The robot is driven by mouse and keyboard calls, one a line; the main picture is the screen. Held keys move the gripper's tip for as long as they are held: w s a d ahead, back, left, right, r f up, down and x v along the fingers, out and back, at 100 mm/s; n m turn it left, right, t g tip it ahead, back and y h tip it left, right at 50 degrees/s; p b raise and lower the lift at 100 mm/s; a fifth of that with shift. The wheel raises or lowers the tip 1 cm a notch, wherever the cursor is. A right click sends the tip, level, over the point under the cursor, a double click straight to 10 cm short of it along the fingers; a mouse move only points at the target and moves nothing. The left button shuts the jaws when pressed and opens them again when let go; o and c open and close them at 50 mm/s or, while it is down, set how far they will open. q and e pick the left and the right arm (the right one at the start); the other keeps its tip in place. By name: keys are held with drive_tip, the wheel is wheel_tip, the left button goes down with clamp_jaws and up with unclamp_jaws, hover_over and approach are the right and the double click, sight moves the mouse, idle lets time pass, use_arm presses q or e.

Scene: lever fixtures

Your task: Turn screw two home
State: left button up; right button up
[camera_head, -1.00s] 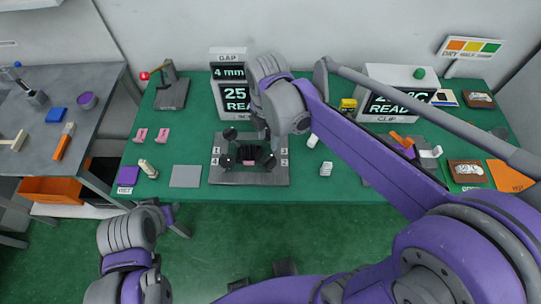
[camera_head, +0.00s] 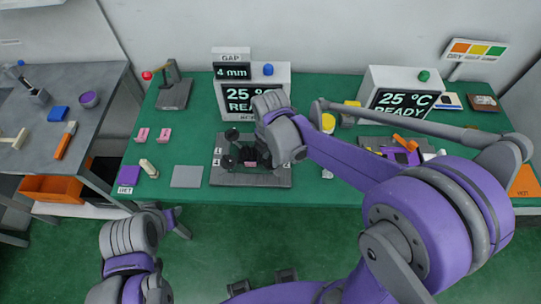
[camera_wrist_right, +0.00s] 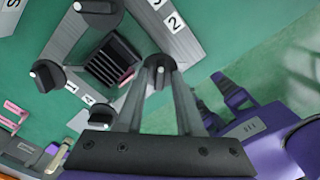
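A grey fixture plate (camera_head: 225,179) carries several dark knobs around a black finned block (camera_wrist_right: 115,60) with a bit of pink beside it. Label 2 (camera_wrist_right: 175,24) is on the plate's side nearest the knob (camera_wrist_right: 158,72) at my right gripper. My right gripper (camera_wrist_right: 160,66) has its fingers apart, with tips at either side of that knob; whether they press on it I cannot tell. In the head view my right wrist hides this knob. Other knobs (camera_wrist_right: 45,76) stand free. My left gripper (camera_head: 174,222) hangs before the bench's front edge, its fingers unclear.
Behind the plate stands a gap display (camera_head: 232,72) reading 4 mm and a screen (camera_head: 237,97) reading 25 READY. Another box (camera_head: 402,98) reads 25 °C READY. A grey pad (camera_head: 186,176) lies left of the plate.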

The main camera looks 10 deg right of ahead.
clamp_jaws()
